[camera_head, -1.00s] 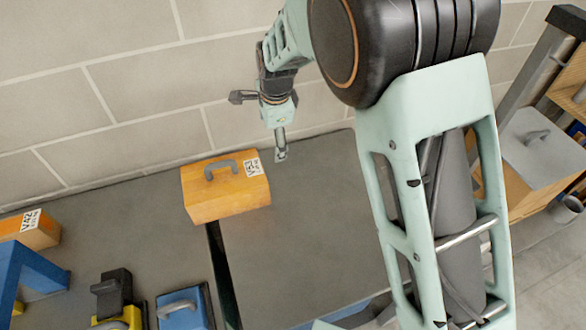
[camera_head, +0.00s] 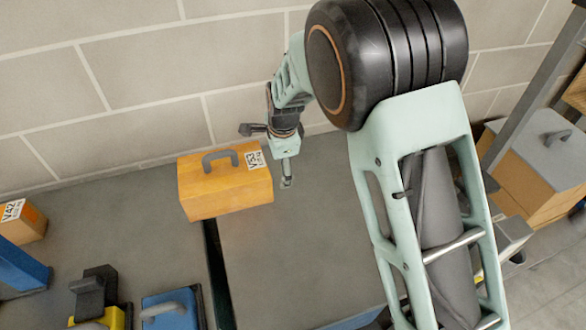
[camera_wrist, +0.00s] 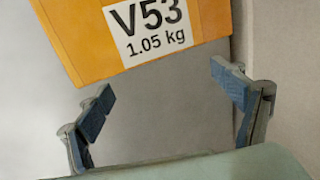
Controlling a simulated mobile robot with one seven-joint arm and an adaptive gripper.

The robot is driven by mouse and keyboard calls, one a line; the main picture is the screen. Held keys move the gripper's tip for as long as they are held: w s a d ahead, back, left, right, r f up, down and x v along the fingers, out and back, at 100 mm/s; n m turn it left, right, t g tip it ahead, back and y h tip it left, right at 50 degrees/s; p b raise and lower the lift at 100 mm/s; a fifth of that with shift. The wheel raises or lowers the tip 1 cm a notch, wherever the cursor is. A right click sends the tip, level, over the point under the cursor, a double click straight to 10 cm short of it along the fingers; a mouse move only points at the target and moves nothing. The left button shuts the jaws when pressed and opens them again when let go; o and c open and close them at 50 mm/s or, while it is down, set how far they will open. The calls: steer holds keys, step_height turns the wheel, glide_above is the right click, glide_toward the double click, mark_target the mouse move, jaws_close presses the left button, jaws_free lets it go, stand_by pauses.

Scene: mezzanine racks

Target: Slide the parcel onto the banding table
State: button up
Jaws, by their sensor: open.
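The parcel (camera_head: 226,190) is an orange box with a grey top handle and a white label reading V53, 1.05 kg. It sits upright across the dark gap between two grey tabletops, partly over the right one (camera_head: 290,255). I cannot tell from markings which is the banding table. My gripper (camera_head: 287,181) is just right of the parcel, pointing down. In the wrist view my gripper (camera_wrist: 165,98) has its blue-padded fingers apart with nothing between them. The parcel (camera_wrist: 100,25) shows beyond the fingertips, apparently not touching them.
On the left tabletop (camera_head: 110,225) stand another orange box labelled V42 (camera_head: 20,222), a blue item (camera_head: 20,268), a black and yellow item (camera_head: 97,295) and a blue handled box (camera_head: 172,310). A block wall (camera_head: 150,85) runs behind. The right tabletop looks clear.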

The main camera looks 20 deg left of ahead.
mark_target(209, 180)
steer(key=shift+f, duration=0.4)
steer(key=shift+a, duration=0.1)
steer(key=shift+s+a+p, duration=0.45)
steer(key=shift+s+a, duration=1.65)
steer(key=shift+a, duration=0.35)
steer(key=shift+s+a+p, duration=0.4)
steer(key=shift+s+a, duration=1.65)
steer(key=shift+a, duration=0.4)
steer(key=shift+s+a+p, duration=0.45)
steer(key=shift+s+a, duration=1.65)
steer(key=shift+a, duration=0.35)
steer(key=shift+s+a, duration=0.85)
steer(key=shift+a, duration=0.15)
steer(key=shift+d, duration=0.1)
steer(key=shift+w+d, duration=0.85)
steer(key=shift+d, duration=0.1)
steer(key=shift+w+d+r, duration=0.15)
step_height(209, 180, up, 13)
steer(key=p, duration=0.7)
